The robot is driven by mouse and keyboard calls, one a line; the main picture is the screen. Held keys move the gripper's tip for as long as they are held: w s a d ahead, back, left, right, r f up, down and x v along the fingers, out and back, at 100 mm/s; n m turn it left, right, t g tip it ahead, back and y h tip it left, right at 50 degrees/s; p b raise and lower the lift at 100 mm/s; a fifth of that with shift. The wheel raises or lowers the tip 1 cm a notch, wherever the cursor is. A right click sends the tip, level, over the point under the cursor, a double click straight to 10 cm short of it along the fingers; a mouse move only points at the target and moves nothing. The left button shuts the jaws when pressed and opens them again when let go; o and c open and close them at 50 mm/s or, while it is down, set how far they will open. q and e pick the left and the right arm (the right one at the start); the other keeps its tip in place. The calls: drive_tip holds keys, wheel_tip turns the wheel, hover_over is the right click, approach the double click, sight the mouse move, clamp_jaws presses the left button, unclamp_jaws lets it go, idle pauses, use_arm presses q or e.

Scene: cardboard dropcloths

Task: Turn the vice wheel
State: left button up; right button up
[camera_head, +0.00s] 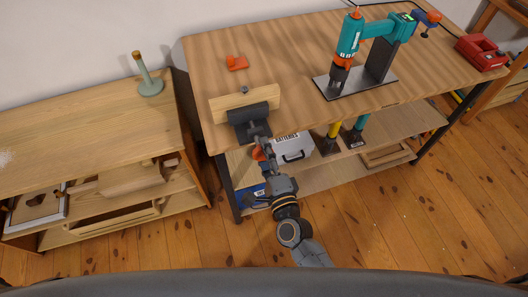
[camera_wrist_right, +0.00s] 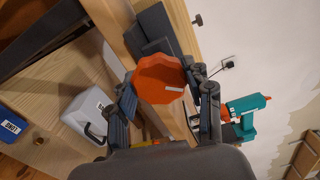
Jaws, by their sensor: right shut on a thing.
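The vice (camera_head: 254,118) is dark grey with a pale wooden jaw board (camera_head: 232,103), fixed at the front left edge of the wooden workbench. Its orange, many-sided wheel (camera_wrist_right: 160,79) faces the camera in the right wrist view. In the head view only a bit of orange wheel (camera_head: 258,154) shows beside my gripper. My right gripper (camera_head: 262,150) is at the front of the vice. In the wrist view the fingers of my right gripper (camera_wrist_right: 162,88) are closed on opposite sides of the wheel. My left gripper is not in view.
A teal drill press (camera_head: 382,55) and an orange block (camera_head: 236,62) stand on the bench, with a red case (camera_head: 481,52) at the right. A grey battery case (camera_head: 293,148) sits on the shelf below. A low wooden cabinet (camera_head: 80,125) stands left.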

drive_tip(key=o, duration=1.2)
drive_tip(key=v, duration=1.2)
